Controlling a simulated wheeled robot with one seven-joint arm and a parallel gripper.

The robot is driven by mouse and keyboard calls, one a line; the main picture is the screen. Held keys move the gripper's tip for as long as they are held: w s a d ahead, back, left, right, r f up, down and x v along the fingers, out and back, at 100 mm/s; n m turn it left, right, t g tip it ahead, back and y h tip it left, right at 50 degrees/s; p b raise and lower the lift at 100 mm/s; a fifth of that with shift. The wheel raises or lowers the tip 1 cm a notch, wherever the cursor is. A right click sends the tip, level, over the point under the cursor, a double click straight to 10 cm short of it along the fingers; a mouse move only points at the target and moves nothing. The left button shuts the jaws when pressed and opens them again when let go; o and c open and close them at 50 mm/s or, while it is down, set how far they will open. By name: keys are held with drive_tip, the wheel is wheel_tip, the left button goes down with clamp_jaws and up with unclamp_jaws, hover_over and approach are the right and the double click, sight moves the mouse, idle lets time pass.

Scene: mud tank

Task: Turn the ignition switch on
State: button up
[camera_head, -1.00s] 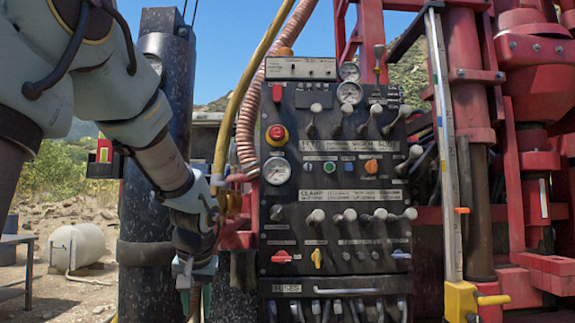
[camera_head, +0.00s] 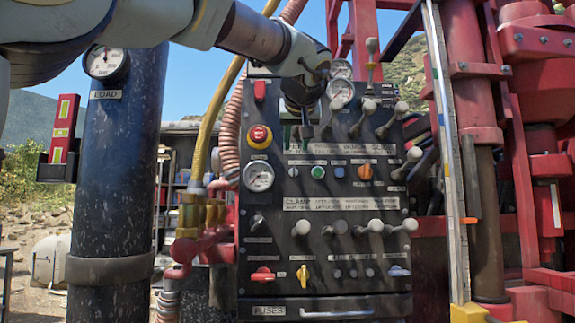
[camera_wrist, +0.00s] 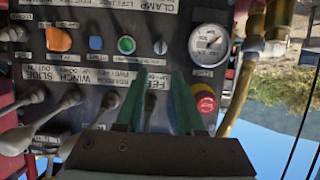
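The black control panel (camera_head: 330,274) fills the middle of the head view, with rows of levers, knobs and buttons. No ignition label is readable to me, so I cannot tell for sure which control is the ignition switch. A small grey switch (camera_head: 293,171) sits left of a green button (camera_head: 317,172); the grey switch also shows in the wrist view (camera_wrist: 160,47), between and beyond my fingertips. My gripper (camera_wrist: 155,78) has two green fingers spread apart with nothing held. In the head view my gripper (camera_head: 299,128) hangs before the panel's upper left, partly hidden by my wrist.
A red emergency button (camera_head: 259,136) and a gauge (camera_head: 259,176) sit left of my gripper. Levers (camera_head: 363,117) stick out to its right. An orange knob (camera_head: 365,173), red knob (camera_head: 262,275) and yellow knob (camera_head: 303,275) are on the panel. Hoses pass at left; red machinery stands right.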

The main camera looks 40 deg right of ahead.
sight(294, 164)
drive_tip(key=p+x, duration=0.3)
drive_tip(key=x, duration=0.6)
drive_tip(key=shift+w+d+f, duration=0.2)
drive_tip(key=shift+w+f, duration=0.05)
clamp_jaws()
